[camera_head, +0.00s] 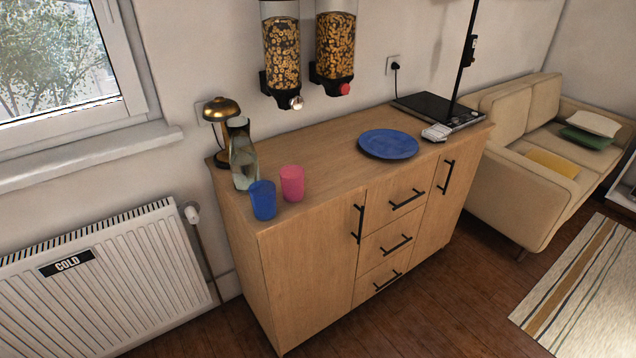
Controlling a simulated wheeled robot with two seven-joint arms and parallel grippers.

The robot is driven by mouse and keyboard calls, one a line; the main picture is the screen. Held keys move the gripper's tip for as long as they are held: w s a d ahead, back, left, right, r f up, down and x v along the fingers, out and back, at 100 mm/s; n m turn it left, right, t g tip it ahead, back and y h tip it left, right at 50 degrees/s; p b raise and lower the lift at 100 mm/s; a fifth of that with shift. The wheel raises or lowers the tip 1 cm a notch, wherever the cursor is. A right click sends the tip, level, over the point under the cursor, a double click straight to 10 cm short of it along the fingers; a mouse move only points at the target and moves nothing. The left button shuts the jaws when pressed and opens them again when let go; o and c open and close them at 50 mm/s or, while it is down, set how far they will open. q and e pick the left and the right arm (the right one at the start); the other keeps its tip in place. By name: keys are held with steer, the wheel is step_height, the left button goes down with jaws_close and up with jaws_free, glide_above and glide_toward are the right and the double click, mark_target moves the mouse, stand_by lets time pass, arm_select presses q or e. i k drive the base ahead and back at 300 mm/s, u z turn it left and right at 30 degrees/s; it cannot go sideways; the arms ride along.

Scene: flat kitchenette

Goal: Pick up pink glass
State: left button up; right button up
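The pink glass (292,183) stands upright on top of the wooden cabinet (318,160), near its left end. A blue glass (263,200) stands close beside it, to the left and nearer the front edge. A clear glass carafe (242,155) stands behind the blue glass, to the left of the pink one. Neither of my grippers shows in the head view.
A gold lamp (221,110) stands at the cabinet's back left corner. A blue plate (388,144) lies on the right half, with a black flat device (437,110) beyond. Two cereal dispensers (281,48) (335,46) hang above. The top between pink glass and plate is clear.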

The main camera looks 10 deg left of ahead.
mark_target(293, 184)
steer(key=i, duration=1.1)
steer(key=u, duration=1.45)
